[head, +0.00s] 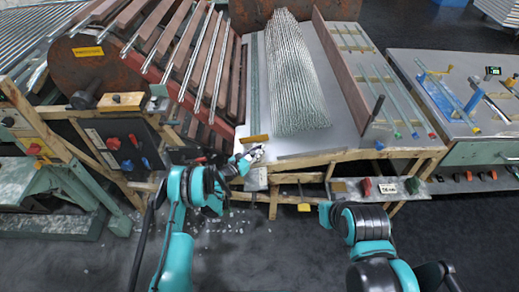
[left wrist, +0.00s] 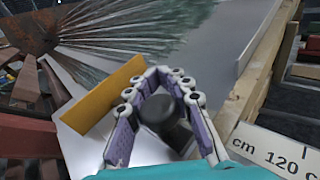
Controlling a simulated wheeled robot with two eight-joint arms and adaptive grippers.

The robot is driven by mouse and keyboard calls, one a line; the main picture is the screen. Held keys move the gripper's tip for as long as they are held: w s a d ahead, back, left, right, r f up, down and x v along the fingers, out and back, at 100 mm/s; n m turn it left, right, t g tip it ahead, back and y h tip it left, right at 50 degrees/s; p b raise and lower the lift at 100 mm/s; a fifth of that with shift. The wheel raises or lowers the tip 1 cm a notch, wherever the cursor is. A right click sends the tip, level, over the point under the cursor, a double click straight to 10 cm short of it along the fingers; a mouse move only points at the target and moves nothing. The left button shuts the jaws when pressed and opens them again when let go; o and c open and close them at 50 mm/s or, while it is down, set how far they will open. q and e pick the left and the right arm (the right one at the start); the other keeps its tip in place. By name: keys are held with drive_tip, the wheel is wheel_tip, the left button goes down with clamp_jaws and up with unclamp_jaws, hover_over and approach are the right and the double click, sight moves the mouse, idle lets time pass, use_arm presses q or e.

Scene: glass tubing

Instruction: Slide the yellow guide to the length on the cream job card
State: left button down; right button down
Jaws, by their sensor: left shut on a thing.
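The yellow guide (head: 255,138) is a short bar lying across the near left end of the pale table; in the left wrist view it is a yellow plate (left wrist: 103,93) just left of my fingers. My left gripper (head: 252,156) is at the table's near edge, just in front of the guide. Its fingers (left wrist: 165,95) are closed around a dark round knob (left wrist: 158,113). The join between knob and guide is hidden. A pale plate reading "cm 120 c" (left wrist: 272,150) shows at the wrist view's lower right; I cannot tell if it is the job card. My right gripper is out of view.
A bundle of glass tubes (head: 292,85) lies on the table behind the guide. A slanted rack of rods (head: 190,55) stands at left. Another bench (head: 455,125) stands at right. Glass bits litter the floor.

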use_arm(q)
drive_tip(key=c, duration=1.3)
unclamp_jaws()
drive_tip(key=shift+w+a, duration=0.2)
drive_tip(key=shift+a, duration=0.05)
drive_tip(key=shift+c, duration=0.2)
wheel_tip(320, 180, up, 10)
drive_tip(key=shift+r, duration=0.1)
